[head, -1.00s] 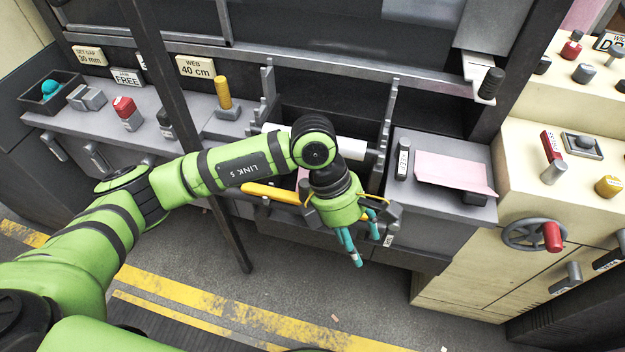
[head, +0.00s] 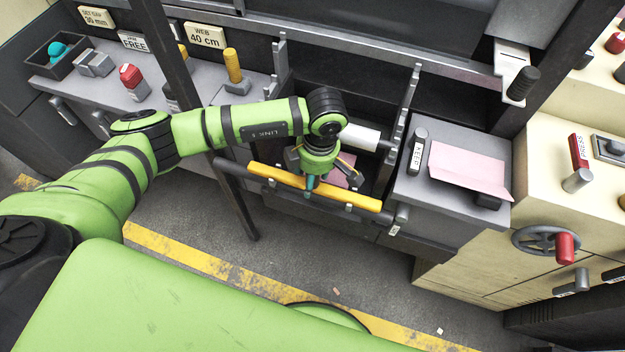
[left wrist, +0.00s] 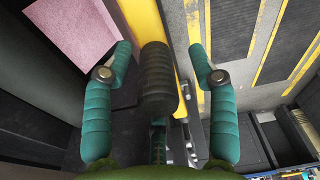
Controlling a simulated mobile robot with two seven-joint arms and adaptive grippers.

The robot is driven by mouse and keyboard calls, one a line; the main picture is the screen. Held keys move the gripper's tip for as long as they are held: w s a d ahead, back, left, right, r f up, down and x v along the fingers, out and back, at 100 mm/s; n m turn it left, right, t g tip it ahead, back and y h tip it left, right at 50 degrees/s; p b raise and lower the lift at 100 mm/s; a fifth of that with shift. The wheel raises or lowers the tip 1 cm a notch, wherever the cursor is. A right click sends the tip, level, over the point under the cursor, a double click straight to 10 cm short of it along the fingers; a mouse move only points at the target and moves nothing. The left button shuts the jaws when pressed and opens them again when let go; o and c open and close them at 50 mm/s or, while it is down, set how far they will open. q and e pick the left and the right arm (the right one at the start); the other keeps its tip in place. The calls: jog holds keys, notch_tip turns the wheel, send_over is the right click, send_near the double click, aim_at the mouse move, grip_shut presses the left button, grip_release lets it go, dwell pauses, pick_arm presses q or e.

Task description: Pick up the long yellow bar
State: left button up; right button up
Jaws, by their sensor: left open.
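The long yellow bar (head: 345,195) lies nearly level along the front of the machine, in front of the roller bay. In the left wrist view the yellow bar (left wrist: 147,18) runs between the two spread teal fingers of my left gripper (left wrist: 161,60). A dark ribbed cylinder (left wrist: 158,80) covers part of the bar there. The gripper is open; whether a finger touches the bar cannot be told. My right gripper is not in view.
A white roller (head: 360,137) and a pink sheet (head: 343,172) are in the bay behind the bar. A grey cabinet with another pink sheet (head: 470,172) stands to the right. A dark post (head: 190,100) stands to the left.

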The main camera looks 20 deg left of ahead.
pick_arm(q)
jog(key=shift+w, duration=0.1)
grip_shut()
jog(key=shift+r, duration=0.1)
notch_tip(320, 180, up, 10)
jog(key=shift+b, duration=0.9)
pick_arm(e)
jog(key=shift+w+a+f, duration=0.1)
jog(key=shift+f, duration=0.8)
